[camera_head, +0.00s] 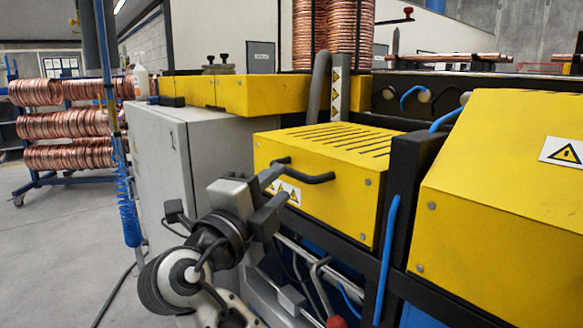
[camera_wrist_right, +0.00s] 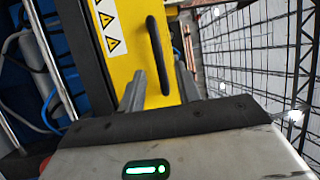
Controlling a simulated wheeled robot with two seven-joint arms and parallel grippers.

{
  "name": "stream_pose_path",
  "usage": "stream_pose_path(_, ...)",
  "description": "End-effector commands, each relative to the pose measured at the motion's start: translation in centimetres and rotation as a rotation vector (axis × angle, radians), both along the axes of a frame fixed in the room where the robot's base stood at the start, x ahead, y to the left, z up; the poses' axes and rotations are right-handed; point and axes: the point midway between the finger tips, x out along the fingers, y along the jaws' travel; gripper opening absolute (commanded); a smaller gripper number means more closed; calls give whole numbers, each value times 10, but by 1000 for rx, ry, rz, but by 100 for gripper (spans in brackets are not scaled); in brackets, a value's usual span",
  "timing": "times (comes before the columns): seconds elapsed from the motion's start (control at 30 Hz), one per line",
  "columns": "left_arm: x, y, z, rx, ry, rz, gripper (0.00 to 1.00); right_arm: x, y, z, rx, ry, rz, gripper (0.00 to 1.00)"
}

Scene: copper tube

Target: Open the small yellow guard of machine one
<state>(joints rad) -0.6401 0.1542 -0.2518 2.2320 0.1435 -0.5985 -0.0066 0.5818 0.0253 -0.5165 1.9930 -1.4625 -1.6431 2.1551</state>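The small yellow guard (camera_head: 330,140) is a slotted box cover in the middle of the head view, lying closed on the machine. Its black bar handle (camera_head: 312,178) is on the front face, above a warning label. In the right wrist view the guard (camera_wrist_right: 128,40) fills the centre, and its handle (camera_wrist_right: 154,45) runs upright. My right gripper (camera_head: 273,194) is open at the handle's left end. In the wrist view the handle's lower end shows between the open fingers (camera_wrist_right: 160,75); contact cannot be told. My left gripper is out of view.
A grey cabinet (camera_head: 160,165) is behind my right arm. Cables and pipes (camera_head: 310,275) run below the small guard. Copper coils (camera_head: 65,125) stand at the far left.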

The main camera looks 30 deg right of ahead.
Motion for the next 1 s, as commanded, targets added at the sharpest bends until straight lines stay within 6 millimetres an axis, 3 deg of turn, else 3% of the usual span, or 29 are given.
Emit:
stream_pose_path(0.1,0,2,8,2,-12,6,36,11,-21,6,-4,0,-3,34)
stream_pose_path(0.3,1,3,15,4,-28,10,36,22,-43,9,-1,0,-1,34)
stream_pose_path(0.7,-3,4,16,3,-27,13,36,26,-49,9,0,1,1,34)
stream_pose_path(0.83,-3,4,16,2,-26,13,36,26,-49,9,0,1,1,0)
stream_pose_path(1.0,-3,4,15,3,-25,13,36,26,-49,9,0,2,1,0)
